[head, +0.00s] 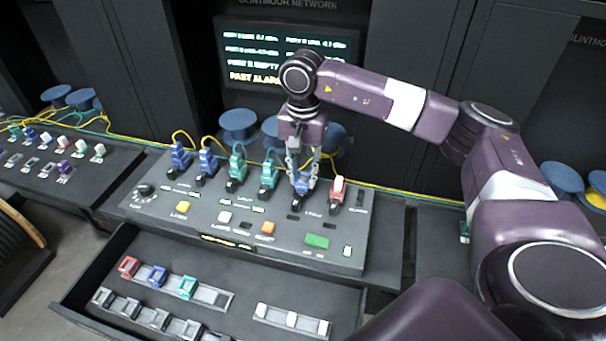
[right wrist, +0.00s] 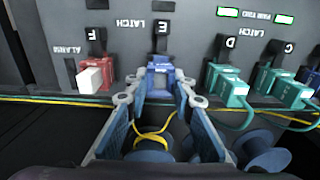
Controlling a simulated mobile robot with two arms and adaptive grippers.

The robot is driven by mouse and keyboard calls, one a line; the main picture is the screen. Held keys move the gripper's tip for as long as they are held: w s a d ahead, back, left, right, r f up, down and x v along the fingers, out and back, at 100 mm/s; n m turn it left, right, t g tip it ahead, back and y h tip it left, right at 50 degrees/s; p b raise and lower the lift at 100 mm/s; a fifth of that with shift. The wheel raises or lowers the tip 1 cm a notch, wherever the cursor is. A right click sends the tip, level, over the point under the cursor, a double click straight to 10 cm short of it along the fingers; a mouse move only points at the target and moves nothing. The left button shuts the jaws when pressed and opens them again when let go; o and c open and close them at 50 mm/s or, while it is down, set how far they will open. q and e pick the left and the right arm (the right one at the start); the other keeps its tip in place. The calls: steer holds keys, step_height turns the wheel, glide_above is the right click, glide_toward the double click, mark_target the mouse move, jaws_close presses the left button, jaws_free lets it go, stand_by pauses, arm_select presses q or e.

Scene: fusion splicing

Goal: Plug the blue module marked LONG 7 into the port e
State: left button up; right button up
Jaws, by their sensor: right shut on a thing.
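A blue module (head: 304,186) stands at the position marked E on the sloped panel (head: 150,215). My right gripper (head: 303,176) comes down from above and is shut on it. In the right wrist view the blue module (right wrist: 160,70) sits between the fingertips of my gripper (right wrist: 158,92), in line with the E label and its black latch (right wrist: 161,43). The module's front meets the panel edge there, and the port opening is hidden; how deep it sits I cannot tell. The LONG 7 marking is too small to read. My left gripper is not in view.
Teal modules (head: 236,172) at C and D stand left of E, with blue ones (head: 179,160) further left. A red module with a white top (head: 336,188) stands close by at F. Blue spools (head: 239,124) and cables lie behind. An open drawer (head: 245,303) holds spare modules.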

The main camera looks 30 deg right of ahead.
steer(key=shift+f+b, duration=0.45)
steer(key=shift+f, duration=0.05)
steer(key=o, duration=1)
steer(key=shift+o, duration=0.2)
step_height(320, 180, up, 12)
